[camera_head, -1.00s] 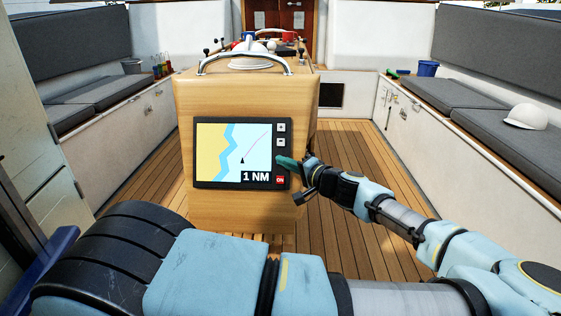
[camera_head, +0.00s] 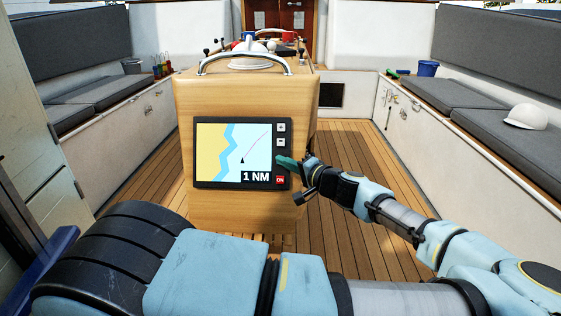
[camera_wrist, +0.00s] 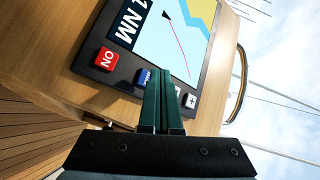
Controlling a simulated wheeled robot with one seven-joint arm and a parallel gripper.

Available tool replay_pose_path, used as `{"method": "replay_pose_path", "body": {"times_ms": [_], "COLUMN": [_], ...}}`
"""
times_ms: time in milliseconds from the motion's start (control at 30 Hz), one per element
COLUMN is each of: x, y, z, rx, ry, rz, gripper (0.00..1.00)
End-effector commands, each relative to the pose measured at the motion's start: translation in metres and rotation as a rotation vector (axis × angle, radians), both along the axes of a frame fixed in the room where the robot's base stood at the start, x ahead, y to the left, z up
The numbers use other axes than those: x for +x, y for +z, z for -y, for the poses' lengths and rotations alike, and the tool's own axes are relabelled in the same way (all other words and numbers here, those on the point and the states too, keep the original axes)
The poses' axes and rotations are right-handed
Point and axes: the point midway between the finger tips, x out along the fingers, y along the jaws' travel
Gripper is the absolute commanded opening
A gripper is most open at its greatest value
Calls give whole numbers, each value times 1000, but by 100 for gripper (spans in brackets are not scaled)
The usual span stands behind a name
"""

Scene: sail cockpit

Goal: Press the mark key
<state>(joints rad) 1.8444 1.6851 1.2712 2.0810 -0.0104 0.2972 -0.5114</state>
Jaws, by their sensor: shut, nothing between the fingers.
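The chart plotter (camera_head: 236,122) is set in the wooden console's face, its screen lit with a map and "1 NM". My gripper (camera_head: 278,160) is shut and empty at the right column of keys. In the wrist view its dark green fingers (camera_wrist: 160,78) point at the panel beside a blue key (camera_wrist: 143,76). They cover part of this key and its lettering, which seems to be the mark key. In the head view the fingers hide it. I cannot tell whether the tips touch the panel.
The red ON key (camera_wrist: 107,59) lies on one side of the blue key and the plus key (camera_wrist: 191,100) on the other. The minus key (camera_head: 281,142) shows above my fingers in the head view. The wooden deck (camera_head: 345,150) is clear.

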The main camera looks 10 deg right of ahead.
Motion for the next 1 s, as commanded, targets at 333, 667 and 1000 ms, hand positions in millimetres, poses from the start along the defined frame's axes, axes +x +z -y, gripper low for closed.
{"method": "replay_pose_path", "body": {"times_ms": [333,667,1000], "x": [6,7,10], "y": [-4,-4,-5], "z": [1,1,2], "rx": [0,0,0], "ry": [0,0,0], "rz": [0,0,0], "gripper": [0,0,0]}}
